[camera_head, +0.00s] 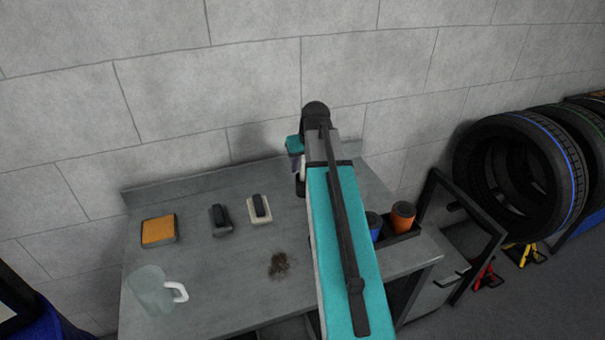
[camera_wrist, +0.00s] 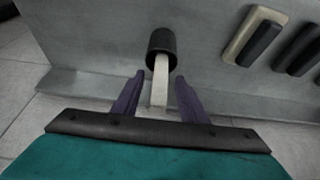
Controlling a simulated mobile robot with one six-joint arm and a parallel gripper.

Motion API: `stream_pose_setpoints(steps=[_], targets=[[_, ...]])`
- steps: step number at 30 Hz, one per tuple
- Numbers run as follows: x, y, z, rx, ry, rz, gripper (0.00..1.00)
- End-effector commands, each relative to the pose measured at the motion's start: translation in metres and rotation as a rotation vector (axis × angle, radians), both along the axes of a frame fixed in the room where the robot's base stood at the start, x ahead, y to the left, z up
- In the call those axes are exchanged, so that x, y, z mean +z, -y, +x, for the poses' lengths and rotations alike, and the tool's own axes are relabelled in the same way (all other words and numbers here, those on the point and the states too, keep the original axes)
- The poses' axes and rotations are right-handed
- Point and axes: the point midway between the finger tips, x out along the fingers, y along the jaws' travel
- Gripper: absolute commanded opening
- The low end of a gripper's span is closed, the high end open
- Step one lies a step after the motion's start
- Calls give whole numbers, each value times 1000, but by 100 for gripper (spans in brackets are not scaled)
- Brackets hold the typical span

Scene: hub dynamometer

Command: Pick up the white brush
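The white brush (camera_wrist: 160,82) has a pale, straight handle and a dark cylindrical end. In the wrist view its handle lies between the two purple fingers of my gripper (camera_wrist: 159,85), with a visible gap on each side. The dark end is beyond the fingertips. My gripper is open. In the head view a small part of the white brush (camera_head: 302,172) shows beside my gripper (camera_head: 297,168) near the back of the grey table (camera_head: 210,265). My arm hides most of this spot, and I cannot tell whether the brush touches the table.
A cream block with a black top (camera_head: 259,209), a dark block (camera_head: 220,219) and an orange sponge (camera_head: 158,230) lie to the left. A clear mug (camera_head: 150,288) stands in front, near a dark stain (camera_head: 279,265). An orange can (camera_head: 402,216) is at right. The wall is close behind.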

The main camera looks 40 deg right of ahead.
Motion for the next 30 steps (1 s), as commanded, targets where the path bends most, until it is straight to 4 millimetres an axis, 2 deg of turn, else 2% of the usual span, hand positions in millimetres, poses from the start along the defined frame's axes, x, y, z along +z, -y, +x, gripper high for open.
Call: stream_pose_setpoints(steps=[13,20,30], targets=[[0,0,0,-1,0,0,39],[0,0,0,-1,0,0,0],[1,1,0,-1,0,0,0]])
